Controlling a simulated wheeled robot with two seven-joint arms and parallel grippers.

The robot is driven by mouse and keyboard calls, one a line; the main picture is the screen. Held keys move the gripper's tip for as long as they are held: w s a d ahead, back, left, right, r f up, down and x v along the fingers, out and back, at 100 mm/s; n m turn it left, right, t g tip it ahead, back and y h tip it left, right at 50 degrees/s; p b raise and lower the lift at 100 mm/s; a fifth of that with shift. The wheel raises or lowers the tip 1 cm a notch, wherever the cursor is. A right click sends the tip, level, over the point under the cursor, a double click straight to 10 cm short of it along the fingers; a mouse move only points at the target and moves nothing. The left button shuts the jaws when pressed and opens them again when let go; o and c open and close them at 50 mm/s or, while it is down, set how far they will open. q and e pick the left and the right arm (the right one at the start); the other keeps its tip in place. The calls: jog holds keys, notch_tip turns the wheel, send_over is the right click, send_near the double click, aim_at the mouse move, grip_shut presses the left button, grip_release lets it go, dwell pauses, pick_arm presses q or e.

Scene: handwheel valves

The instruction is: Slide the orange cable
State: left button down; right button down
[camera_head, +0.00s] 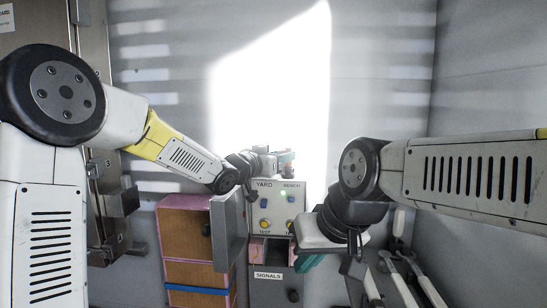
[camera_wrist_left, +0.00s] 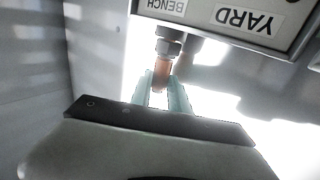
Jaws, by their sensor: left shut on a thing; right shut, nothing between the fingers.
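The orange cable (camera_wrist_left: 161,75) shows in the left wrist view as a short orange length coming out of a dark gland (camera_wrist_left: 168,46) on the box edge beside the BENCH label. My left gripper (camera_wrist_left: 162,93) has its two teal fingers on either side of it and is shut on it. In the head view, my left gripper (camera_head: 286,157) is at the top of the grey YARD/BENCH control box (camera_head: 276,197); the cable is hard to make out there. My right gripper (camera_head: 308,262) is lower, right of the box, shut and empty, partly hidden by its own wrist.
A grey panel (camera_head: 229,229) stands out left of the control box. Brown boxes with pink edges (camera_head: 185,235) are behind it. A SIGNALS label (camera_head: 268,275) sits below the box. White-handled levers (camera_head: 402,288) stand at lower right. A metal cabinet (camera_head: 95,130) is at left.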

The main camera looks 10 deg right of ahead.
dwell(0.3)
pick_arm(q)
notch_tip(320, 180, up, 3)
jog(key=shift+r, duration=0.1)
jog(key=c, duration=1.2)
grip_release()
jog(key=shift+c, duration=0.2)
jog(key=v, duration=0.7)
jog(key=shift+s+a, duration=0.25)
jog(key=shift+a, duration=0.05)
jog(key=shift+a, duration=0.1)
